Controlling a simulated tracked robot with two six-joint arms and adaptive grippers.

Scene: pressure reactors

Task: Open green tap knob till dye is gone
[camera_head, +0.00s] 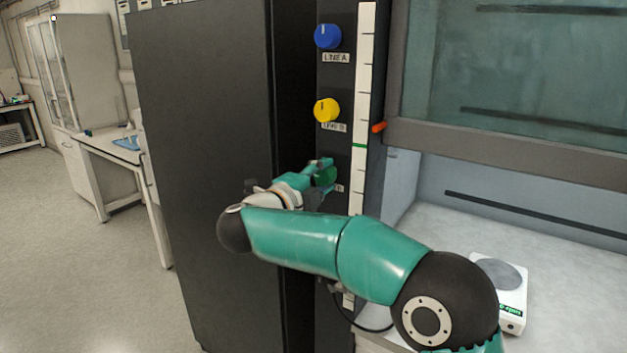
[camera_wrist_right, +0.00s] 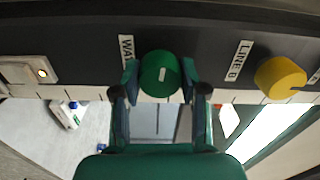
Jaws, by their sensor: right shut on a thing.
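The green tap knob (camera_head: 326,179) is on the dark narrow panel, below the yellow knob. In the right wrist view the green knob (camera_wrist_right: 160,73) sits between the two fingers, with a white mark on its face and a partly covered label beside it. My right gripper (camera_head: 319,172) is shut on the knob, and the wrist view shows the gripper (camera_wrist_right: 159,80) with one finger on each side. The white scale strip (camera_head: 361,130) runs beside the knobs with a green mark. No dye can be made out. My left gripper is not in view.
The blue knob (camera_head: 327,37) labelled LINE A and the yellow knob (camera_head: 326,110) labelled LINE B are above. A fume hood with a glass sash (camera_head: 510,70) and a white scale (camera_head: 503,290) stand at the right. A tall dark cabinet (camera_head: 205,130) is left of the panel.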

